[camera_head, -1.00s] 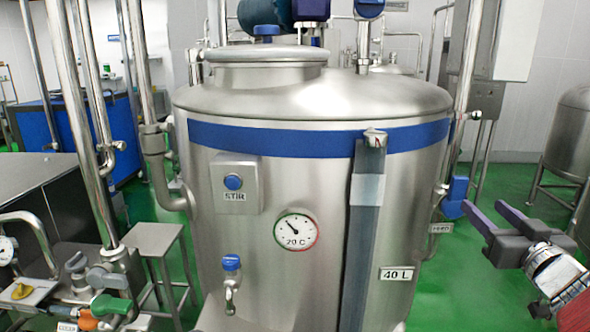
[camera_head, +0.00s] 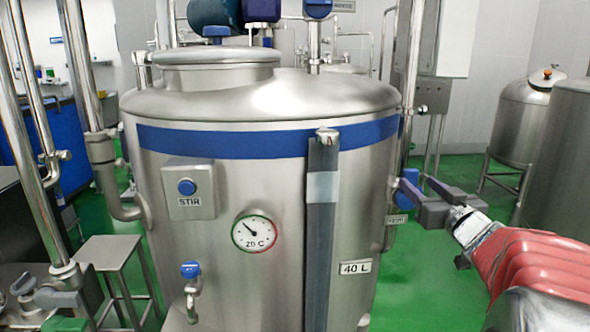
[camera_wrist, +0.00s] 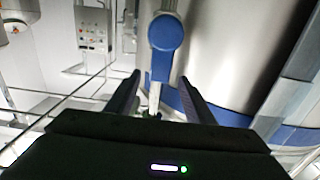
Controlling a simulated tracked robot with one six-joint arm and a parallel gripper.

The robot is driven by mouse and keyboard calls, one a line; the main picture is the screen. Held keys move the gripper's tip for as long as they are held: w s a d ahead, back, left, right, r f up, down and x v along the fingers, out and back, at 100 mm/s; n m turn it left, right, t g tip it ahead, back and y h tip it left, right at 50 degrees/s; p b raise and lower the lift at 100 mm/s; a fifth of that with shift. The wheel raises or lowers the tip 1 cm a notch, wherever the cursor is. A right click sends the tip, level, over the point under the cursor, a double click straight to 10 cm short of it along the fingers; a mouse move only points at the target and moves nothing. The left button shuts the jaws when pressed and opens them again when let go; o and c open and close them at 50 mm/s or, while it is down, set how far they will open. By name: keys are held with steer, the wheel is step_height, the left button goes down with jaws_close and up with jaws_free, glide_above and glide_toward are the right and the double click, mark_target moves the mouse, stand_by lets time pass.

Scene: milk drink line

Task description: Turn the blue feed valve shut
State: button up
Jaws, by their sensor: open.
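The blue feed valve (camera_head: 410,175) sits on a pipe at the right side of the steel tank, above a small label whose text is hard to read. In the wrist view the valve (camera_wrist: 164,34) shows a round blue hub with its flat handle pointing down the picture. My gripper (camera_head: 419,187) is open in front of the valve and partly covers it. In the wrist view the two fingertips (camera_wrist: 158,79) stand on either side of the handle's lower end. Contact with the handle cannot be told.
The steel tank (camera_head: 240,105) fills the middle, with a STIR button (camera_head: 187,187), a dial (camera_head: 254,233) and a blue-topped tap (camera_head: 190,270). A vertical pipe (camera_head: 411,90) rises behind the valve. More tanks (camera_head: 520,120) stand right. Green floor (camera_head: 420,285) is clear below my arm.

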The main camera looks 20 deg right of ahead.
mark_target(412, 178)
steer(key=shift+x, duration=3.15)
steer(key=shift+c, duration=0.5)
jaws_close()
